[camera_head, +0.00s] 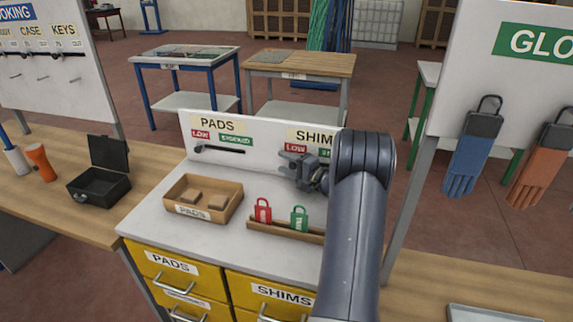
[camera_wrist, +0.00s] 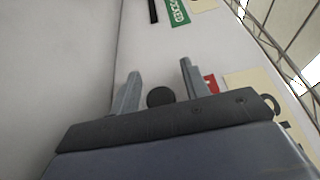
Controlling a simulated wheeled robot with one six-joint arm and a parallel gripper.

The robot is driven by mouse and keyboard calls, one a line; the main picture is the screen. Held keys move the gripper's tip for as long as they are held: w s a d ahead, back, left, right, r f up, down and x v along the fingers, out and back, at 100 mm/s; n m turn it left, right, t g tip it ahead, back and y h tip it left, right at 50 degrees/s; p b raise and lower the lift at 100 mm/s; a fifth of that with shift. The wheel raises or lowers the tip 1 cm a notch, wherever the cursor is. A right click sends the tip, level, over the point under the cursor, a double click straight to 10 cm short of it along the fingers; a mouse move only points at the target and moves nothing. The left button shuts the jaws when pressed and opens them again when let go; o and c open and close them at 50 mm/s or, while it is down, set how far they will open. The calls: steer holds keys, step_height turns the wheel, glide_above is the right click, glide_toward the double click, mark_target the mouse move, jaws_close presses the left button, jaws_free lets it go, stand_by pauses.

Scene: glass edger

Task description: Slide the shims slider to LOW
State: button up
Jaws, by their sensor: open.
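The SHIMS panel label (camera_head: 312,137) is on the white upright board, with a red LOW tag (camera_head: 295,147) at left and a green tag (camera_head: 327,153) partly hidden by my arm. My gripper (camera_head: 300,168) is at the board just below the LOW tag and hides the shims slider in the head view. In the wrist view my gripper (camera_wrist: 158,85) is open, its fingers apart. A dark round knob (camera_wrist: 160,96), seemingly the shims slider's, shows between them. Part of a red tag (camera_wrist: 212,83) shows beside one finger. I cannot tell whether the fingers touch the knob.
The PADS slider (camera_head: 220,149) is left on the same board, its knob under LOW. Gloves (camera_head: 464,165) hang at right.

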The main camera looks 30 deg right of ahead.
steer(key=b+v, duration=0.2)
steer(key=v, duration=0.9)
steer(key=shift+w, duration=0.1)
steer(key=p+x, duration=0.2)
steer(key=x, duration=0.8)
steer(key=shift+w+a+r, duration=0.1)
steer(key=shift+w+a, duration=0.05)
steer(key=shift+w, duration=0.1)
steer(key=shift+f+b, duration=0.3)
steer(key=shift+b, duration=0.05)
steer(key=shift+s+d+r+b, duration=0.15)
steer(key=shift+s+d+b, duration=0.15)
steer(key=shift+s+d, duration=0.2)
steer(key=shift+w+a+r, duration=0.1)
